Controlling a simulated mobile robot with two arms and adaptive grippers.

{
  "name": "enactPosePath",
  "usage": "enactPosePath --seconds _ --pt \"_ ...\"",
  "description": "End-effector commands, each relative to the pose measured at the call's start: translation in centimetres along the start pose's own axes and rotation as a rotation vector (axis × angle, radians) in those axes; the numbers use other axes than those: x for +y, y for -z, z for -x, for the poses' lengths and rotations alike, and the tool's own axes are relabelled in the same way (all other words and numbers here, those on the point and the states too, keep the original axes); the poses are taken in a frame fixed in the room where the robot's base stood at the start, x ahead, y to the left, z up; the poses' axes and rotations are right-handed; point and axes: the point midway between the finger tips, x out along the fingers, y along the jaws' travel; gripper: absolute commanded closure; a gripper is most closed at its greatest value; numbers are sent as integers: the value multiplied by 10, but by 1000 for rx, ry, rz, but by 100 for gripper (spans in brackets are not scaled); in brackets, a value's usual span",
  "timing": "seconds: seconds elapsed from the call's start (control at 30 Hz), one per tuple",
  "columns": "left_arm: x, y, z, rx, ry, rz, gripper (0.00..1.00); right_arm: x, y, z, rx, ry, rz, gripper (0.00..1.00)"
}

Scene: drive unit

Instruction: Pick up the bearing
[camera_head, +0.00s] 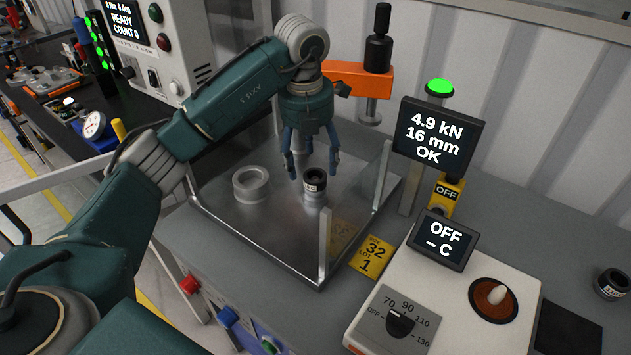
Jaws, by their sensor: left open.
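A small dark ring with a pale label, which looks like a bearing (315,177), sits on top of a silver post (315,197) on a metal plate (270,233). My left gripper (308,168) points down just above and behind this ring, slightly to its left. Its blue fingers are spread, and I see nothing held between them. I cannot tell whether a finger touches the ring. A similar dark ring (612,284) lies on the bench at the far right. A silver ring (252,181) stands on the plate to the left. My right gripper is out of view.
Clear upright guards (325,232) edge the plate. An orange press arm (357,80) with a black handle stands behind the gripper. A display reading OK (434,137) and a white heater unit (440,295) stand to the right. A yellow tag (371,257) lies at the plate's corner.

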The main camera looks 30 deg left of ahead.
Motion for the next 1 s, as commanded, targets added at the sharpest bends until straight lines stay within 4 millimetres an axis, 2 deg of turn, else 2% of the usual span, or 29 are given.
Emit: enactPosePath --seconds 0.17,0.3,0.43,0.73,0.77,0.97,1.0 --pt "-2 0 -13 4 1 -1 35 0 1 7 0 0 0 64" --pt "-5 -1 -33 5 1 0 35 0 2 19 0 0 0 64" --pt "-4 -2 -51 2 0 0 35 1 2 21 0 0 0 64" --pt "-5 -2 -58 -1 1 0 35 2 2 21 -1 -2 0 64" --pt "-5 -2 -58 -1 1 0 39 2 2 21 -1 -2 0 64" --pt "-5 -2 -57 -1 1 0 79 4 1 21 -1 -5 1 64" --pt "-5 -2 -57 -1 1 0 79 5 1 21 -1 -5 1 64"
